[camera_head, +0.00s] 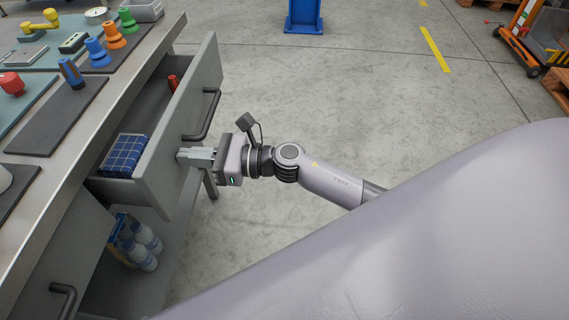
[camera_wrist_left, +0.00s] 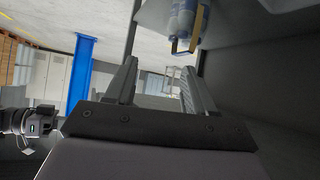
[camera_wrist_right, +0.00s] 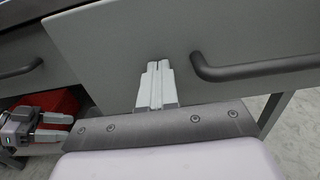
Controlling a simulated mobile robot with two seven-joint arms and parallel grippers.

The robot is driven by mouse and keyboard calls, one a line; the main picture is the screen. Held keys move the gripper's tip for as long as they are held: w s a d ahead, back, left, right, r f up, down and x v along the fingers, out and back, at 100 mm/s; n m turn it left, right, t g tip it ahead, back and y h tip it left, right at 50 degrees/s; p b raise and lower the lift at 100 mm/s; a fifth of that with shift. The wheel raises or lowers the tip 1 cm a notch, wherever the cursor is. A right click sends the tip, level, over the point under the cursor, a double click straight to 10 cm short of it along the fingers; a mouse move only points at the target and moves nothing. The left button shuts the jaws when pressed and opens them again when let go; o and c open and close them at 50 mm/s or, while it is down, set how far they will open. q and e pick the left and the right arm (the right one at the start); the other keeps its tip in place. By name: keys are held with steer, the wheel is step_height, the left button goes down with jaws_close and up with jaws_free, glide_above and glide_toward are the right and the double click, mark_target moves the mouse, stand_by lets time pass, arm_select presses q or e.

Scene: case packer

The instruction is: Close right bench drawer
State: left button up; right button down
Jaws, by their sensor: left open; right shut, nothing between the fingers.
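The right bench drawer (camera_head: 165,180) stands pulled out from the bench, its grey front facing right in the head view. Its dark bar handle (camera_head: 205,115) is on the front; it also shows in the right wrist view (camera_wrist_right: 255,70). A blue checked cloth (camera_head: 124,155) and a red item (camera_head: 172,82) lie inside. My right gripper (camera_head: 182,155) is shut and empty, fingertips at the drawer front beside the handle; exact contact is hard to tell. In the left wrist view, my left gripper (camera_wrist_left: 160,75) is open and empty; the head view does not show it.
Another grey front with a handle (camera_head: 65,298) is nearer on the bench. White-blue bottles (camera_head: 140,250) stand below the drawer. A red box (camera_wrist_right: 55,108) shows near my left gripper in the right wrist view. Tools and coloured pieces cover the bench top (camera_head: 150,55). The floor to the right is mostly clear.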

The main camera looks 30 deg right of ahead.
mark_target(136, 152)
steer(key=b+x, duration=0.2)
steer(key=x, duration=0.6)
steer(key=shift+f, duration=0.15)
steer(key=b+x, duration=0.1)
steer(key=x, duration=0.2)
steer(key=shift+b, duration=0.35)
steer(key=shift+w+a, duration=0.2)
steer(key=shift+a, duration=0.05)
arm_select(q)
steer(key=shift+w+d+f+m+t+h, duration=0.15)
steer(key=shift+w+d+f+t, duration=0.1)
steer(key=shift+w+d, duration=0.2)
steer(key=shift+w+d+f+m+t+h, duration=0.2)
steer(key=shift+w+d, duration=0.1)
steer(key=shift+d, duration=0.15)
arm_select(e)
steer(key=shift+r, duration=0.3)
arm_select(q)
steer(key=shift+s+f, duration=0.1)
arm_select(e)
steer(key=shift+r, duration=0.1)
arm_select(q)
steer(key=shift+a, duration=0.1)
